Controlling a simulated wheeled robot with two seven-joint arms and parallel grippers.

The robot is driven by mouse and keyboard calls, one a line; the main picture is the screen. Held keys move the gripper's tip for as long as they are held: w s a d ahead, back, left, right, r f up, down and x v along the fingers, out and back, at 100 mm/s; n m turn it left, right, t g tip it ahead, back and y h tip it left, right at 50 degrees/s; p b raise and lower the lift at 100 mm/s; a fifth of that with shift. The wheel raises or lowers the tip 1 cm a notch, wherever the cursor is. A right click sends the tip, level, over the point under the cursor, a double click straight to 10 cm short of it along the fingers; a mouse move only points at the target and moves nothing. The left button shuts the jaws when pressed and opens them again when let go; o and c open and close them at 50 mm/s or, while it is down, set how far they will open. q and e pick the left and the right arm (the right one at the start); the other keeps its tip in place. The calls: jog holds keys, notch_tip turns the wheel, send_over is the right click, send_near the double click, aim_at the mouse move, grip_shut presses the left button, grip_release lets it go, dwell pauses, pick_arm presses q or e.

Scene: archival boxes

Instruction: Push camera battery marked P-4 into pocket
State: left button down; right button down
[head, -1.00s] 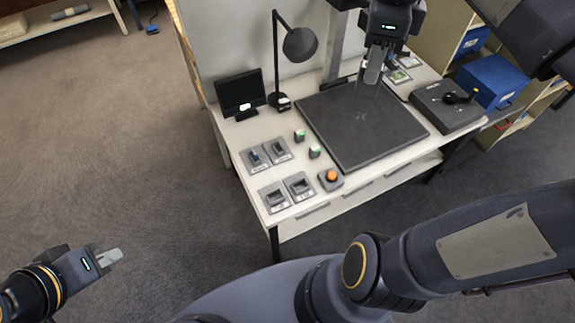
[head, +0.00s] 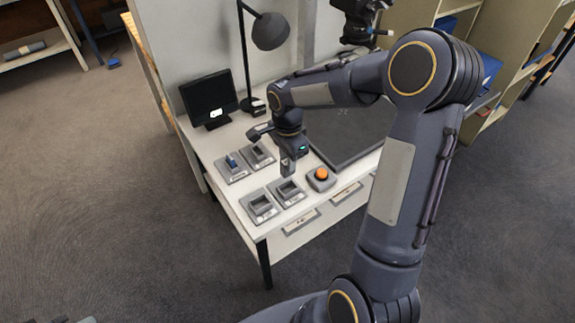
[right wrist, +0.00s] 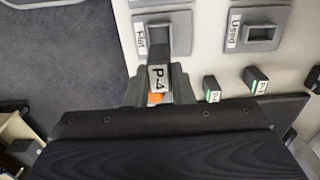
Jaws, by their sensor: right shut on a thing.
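The battery marked P-4 (right wrist: 158,77) is a dark block with a white label, and some orange shows just below the label. My right gripper (right wrist: 158,88), also in the head view (head: 288,168), is shut on it. I cannot tell whether the battery is inside. A pocket labelled Used (right wrist: 265,33) is to the right and looks empty. Of my left arm, at most a sliver shows at the bottom left; its jaws are out of frame.
Two green-marked batteries (right wrist: 212,89) (right wrist: 256,79) stand on the table right of the gripper. Several pockets sit at the table's left end; one holds a blue item (head: 232,162). An orange button (head: 321,174), monitor (head: 207,101), lamp (head: 270,31) and dark mat (head: 350,130) are nearby.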

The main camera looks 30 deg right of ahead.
jog(key=shift+f+b, duration=1.6)
jog(key=shift+f, duration=1.05)
jog(key=shift+b, duration=0.4)
jog(key=shift+f+b, duration=1.1)
jog(key=shift+f, duration=0.2)
jog(key=c, duration=1.2)
grip_release()
jog(key=shift+o, duration=0.2)
jog(key=shift+r, duration=0.15)
